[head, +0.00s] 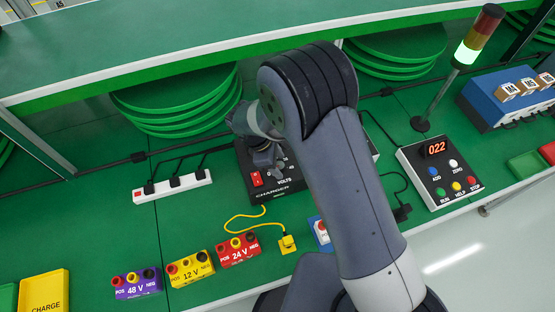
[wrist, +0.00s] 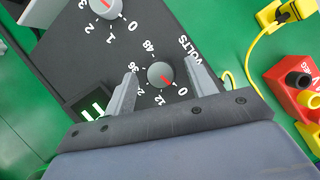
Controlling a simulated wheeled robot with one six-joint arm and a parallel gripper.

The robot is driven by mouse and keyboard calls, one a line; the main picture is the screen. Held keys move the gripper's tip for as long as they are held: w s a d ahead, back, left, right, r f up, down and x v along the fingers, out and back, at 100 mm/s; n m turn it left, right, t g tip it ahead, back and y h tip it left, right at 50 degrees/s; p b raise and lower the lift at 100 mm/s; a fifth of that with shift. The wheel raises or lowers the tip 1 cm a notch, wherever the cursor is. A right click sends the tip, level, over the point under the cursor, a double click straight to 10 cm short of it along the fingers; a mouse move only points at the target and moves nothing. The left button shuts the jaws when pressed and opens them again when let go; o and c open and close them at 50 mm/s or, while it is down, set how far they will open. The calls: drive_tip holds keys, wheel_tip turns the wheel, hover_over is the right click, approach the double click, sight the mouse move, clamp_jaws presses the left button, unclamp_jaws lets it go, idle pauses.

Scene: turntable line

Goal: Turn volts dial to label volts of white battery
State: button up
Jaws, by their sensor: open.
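The volts dial (wrist: 160,75) is a grey knob on the black charger (wrist: 75,45). Its red mark points toward 0, at the lower right; 12 and 48 also show, and 24 is partly covered by a finger. My gripper (wrist: 163,88) is open, its fingers on either side of the dial with gaps between. In the head view the charger (head: 262,196) stands under my gripper, and my arm hides part of it. A thing with a white top and blue side (head: 321,229) is partly hidden by my arm; I cannot tell whether it is the white battery or read its label.
A purple 48 V battery (head: 138,291), yellow 12 V battery (head: 190,274) and red 24 V battery (head: 238,258) stand in front. A yellow plug (head: 287,244) lies nearby. A second dial (wrist: 104,8) sits beside the volts dial. A power strip (head: 172,187) is left.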

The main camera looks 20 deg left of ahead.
drive_tip(key=c, duration=1)
drive_tip(key=shift+o, duration=0.2)
